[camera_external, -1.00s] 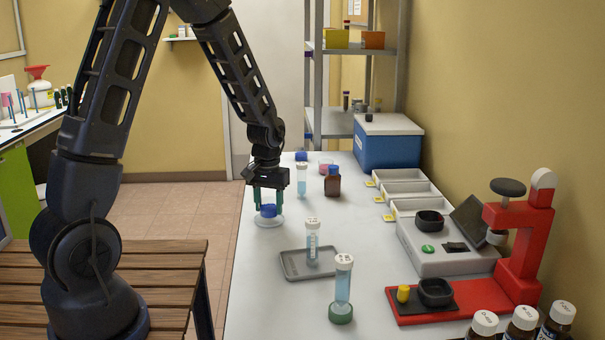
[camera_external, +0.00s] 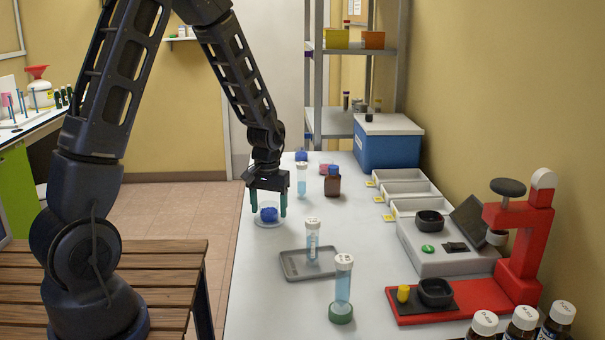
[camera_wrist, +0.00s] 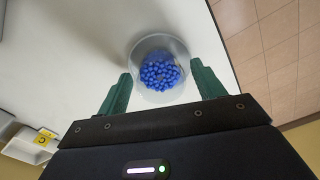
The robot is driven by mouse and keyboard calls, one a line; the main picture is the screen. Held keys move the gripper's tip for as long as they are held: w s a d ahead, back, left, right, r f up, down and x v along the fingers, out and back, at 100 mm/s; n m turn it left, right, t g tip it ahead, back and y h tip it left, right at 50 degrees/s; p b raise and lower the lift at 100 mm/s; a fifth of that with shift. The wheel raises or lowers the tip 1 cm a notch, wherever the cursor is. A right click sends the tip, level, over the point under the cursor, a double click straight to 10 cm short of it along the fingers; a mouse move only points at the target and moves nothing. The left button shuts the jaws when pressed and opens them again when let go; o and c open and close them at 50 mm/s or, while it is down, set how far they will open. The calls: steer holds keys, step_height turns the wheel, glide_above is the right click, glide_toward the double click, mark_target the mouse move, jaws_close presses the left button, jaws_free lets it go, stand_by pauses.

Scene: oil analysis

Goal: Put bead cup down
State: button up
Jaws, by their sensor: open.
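The bead cup (camera_external: 268,215) is a clear cup holding blue beads. It stands on a clear round dish or base near the left edge of the white bench. In the wrist view the bead cup (camera_wrist: 160,72) shows from above, between and just beyond the fingertips. My gripper (camera_external: 268,212) is open, with one green finger on each side of the cup. In the wrist view my gripper (camera_wrist: 163,80) shows a gap between each finger and the beads. Whether a finger touches the clear wall is hard to tell.
On the white bench (camera_external: 270,290) stand a grey tray (camera_external: 297,272) with a vial, a capped tube in a green base (camera_external: 341,313), another vial (camera_external: 302,180) and a brown bottle (camera_external: 332,182). A red press (camera_external: 520,250) is at right. The bench's left edge is close to the cup.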

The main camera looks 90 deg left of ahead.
step_height(320, 180, up, 12)
steer(key=w+d+r+m+t, duration=0.1)
steer(key=d+r+m, duration=0.2)
steer(key=d+r, duration=0.5)
steer(key=w+d+r+m+t, duration=0.1)
steer(key=d+r+m, duration=0.25)
steer(key=d, duration=0.85)
steer(key=s+d+r+m+t, duration=0.1)
steer(key=s+d+r+m, duration=0.2)
steer(key=s+d, duration=0.3)
steer(key=s+d+r+m+t, duration=0.1)
steer(key=s+d+r+m, duration=0.3)
steer(key=d, duration=1)
steer(key=shift+s+t, duration=0.3)
steer(key=shift+s, duration=0.75)
